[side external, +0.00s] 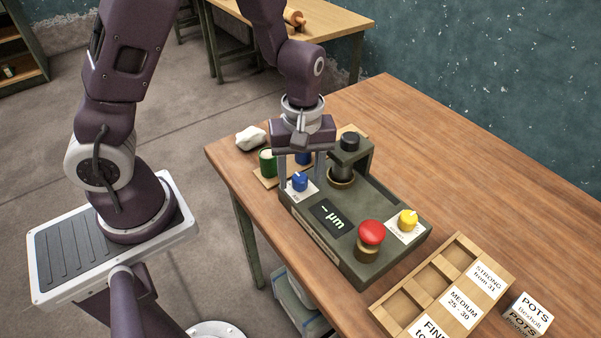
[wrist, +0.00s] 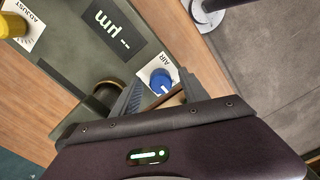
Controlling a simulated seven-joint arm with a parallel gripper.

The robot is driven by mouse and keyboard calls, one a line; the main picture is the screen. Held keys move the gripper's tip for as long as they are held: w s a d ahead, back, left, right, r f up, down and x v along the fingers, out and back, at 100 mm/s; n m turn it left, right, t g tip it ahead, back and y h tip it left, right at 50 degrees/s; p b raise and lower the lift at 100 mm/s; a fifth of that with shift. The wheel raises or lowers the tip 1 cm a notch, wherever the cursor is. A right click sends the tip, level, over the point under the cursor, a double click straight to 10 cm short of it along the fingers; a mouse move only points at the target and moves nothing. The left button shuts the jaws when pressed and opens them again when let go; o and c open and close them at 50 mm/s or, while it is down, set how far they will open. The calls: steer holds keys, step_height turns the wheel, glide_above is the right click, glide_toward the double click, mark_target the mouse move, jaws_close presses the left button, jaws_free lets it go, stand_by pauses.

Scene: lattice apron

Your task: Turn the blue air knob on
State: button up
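The blue air knob (side external: 299,181) sits on a white label at the near left corner of the grey-green gauge (side external: 352,262). It also shows in the wrist view (wrist: 161,80), beside the word AIR, with a small white mark on it. My gripper (side external: 301,182) points down at the knob and is open. Its two fingers stand one on each side of the knob, with gaps visible in the wrist view (wrist: 160,77). I cannot tell exactly how far down the knob the fingertips reach. The gauge display (side external: 333,216) shows dashes and "µm".
The gauge also carries a red button (side external: 371,233), a yellow adjust knob (side external: 408,220) and a black-topped post (side external: 349,143). Green (side external: 267,162) and blue (side external: 303,157) pots and a white cloth (side external: 250,138) are behind. A compartment tray (side external: 412,322) lies front right.

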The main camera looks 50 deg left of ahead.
mark_target(301, 177)
step_height(301, 177, up, 7)
steer(key=shift+r, duration=0.1)
stand_by(0.3)
steer(key=s+a+r+m+t, duration=0.1)
steer(key=s+r+m+t, duration=0.4)
steer(key=s+r+m, duration=0.7)
step_height(301, 177, up, 2)
steer(key=shift+s+r+m+t, duration=0.1)
steer(key=shift+s+m+t, duration=0.3)
steer(key=shift+s, duration=0.8)
